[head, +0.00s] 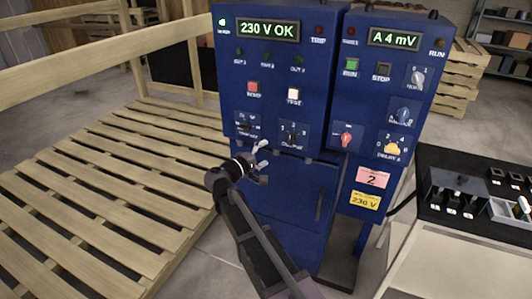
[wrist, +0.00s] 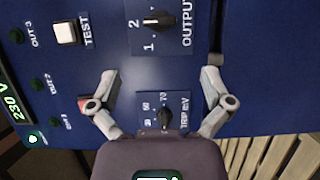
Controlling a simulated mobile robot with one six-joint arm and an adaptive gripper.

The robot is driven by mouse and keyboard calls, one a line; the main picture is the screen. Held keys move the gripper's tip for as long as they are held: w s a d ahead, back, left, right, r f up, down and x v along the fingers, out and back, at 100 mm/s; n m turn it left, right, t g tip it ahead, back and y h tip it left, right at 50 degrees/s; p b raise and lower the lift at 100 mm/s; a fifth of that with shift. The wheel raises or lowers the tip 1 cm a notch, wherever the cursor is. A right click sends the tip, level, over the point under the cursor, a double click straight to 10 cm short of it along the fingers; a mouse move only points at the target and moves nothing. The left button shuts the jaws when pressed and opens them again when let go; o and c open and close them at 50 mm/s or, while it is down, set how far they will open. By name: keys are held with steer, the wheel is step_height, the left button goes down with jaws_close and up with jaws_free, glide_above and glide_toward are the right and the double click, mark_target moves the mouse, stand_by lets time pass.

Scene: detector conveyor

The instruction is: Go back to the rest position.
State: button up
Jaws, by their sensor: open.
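My gripper (head: 263,161) is open and empty in front of the blue cabinet (head: 285,200) on the left, below its row of knobs. In the wrist view its two fingers (wrist: 160,90) are spread wide, with the trip knob (wrist: 164,118) showing between them and the output knob (wrist: 158,20) beyond. The fingers hold nothing. I cannot tell whether a fingertip touches the panel. The left finger partly covers the red button (wrist: 83,103) in the wrist view.
The left cabinet's display (head: 268,29) reads 230 V OK. The right cabinet's display (head: 394,39) reads A 4 mV. A wooden pallet (head: 70,215) lies at left, under a wooden rail (head: 95,59). A bench with a black tray (head: 435,213) stands at right.

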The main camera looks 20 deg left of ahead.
steer(key=s+d+f+m+g, duration=0.1)
steer(key=d+f+m+g, duration=0.3)
steer(key=d, duration=0.8)
steer(key=s+d+f+m+g+y, duration=0.15)
steer(key=d+f+g, duration=0.4)
steer(key=d, duration=0.75)
steer(key=s+d+f+m+g, duration=0.1)
steer(key=d+f+m+g, duration=0.4)
steer(key=d, duration=0.7)
steer(key=s+d+f+m+g+y, duration=0.2)
steer(key=s+d+f+m+y, duration=0.15)
steer(key=s+d+y, duration=0.45)
step_height(320, 180, up, 12)
steer(key=s+d+h+p, duration=0.1)
steer(key=h+p, duration=0.1)
steer(key=p, duration=1)
steer(key=shift+s+n+p, duration=0.25)
steer(key=shift+n+p, duration=0.05)
steer(key=shift+n, duration=0.1)
